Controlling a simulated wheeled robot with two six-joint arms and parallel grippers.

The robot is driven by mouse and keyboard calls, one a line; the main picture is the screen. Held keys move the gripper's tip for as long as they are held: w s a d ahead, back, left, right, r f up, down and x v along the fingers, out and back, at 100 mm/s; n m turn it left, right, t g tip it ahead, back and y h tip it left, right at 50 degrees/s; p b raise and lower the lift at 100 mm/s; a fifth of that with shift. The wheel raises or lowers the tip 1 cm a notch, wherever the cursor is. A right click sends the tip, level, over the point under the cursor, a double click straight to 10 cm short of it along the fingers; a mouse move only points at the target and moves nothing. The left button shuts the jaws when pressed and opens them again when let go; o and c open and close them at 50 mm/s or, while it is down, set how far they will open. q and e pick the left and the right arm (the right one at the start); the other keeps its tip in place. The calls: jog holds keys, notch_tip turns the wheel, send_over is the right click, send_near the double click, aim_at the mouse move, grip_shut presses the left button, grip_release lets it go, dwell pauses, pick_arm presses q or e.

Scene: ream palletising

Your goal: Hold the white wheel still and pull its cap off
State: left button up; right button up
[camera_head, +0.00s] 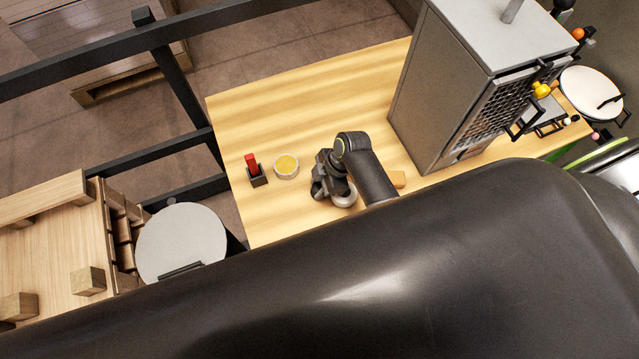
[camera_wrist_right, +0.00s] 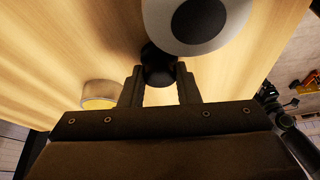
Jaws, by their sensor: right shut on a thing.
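My right gripper (camera_head: 333,187) is low over the wooden table. In the wrist view its two fingers (camera_wrist_right: 158,84) are shut on a black round piece (camera_wrist_right: 157,68) that borders the wheel. I cannot tell whether this piece is the cap. My left gripper is out of view.
On the wooden table (camera_head: 300,95), a yellow-topped round item (camera_head: 286,166) and a red piece in a black holder (camera_head: 254,170) stand left of the right gripper. A tall grey metal box (camera_head: 440,90) stands to the right. The table's back left is clear.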

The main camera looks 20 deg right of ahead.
jog(key=o, duration=1.1)
jog(key=shift+r, duration=0.1)
jog(key=b+v, duration=0.1)
jog(key=v, duration=1.1)
